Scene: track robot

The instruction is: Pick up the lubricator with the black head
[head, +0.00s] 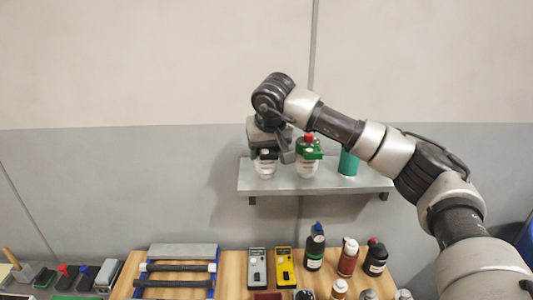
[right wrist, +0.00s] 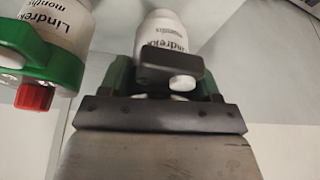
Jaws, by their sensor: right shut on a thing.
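My left gripper is not in view.
The grey shelf (head: 330,187) also holds a green cylinder (head: 348,164) at the right. Below, a wooden bench (head: 232,268) carries a yellow meter (head: 284,268), a grey meter (head: 257,268), several bottles and a blue-framed rack (head: 178,282). The wall above the shelf is bare.

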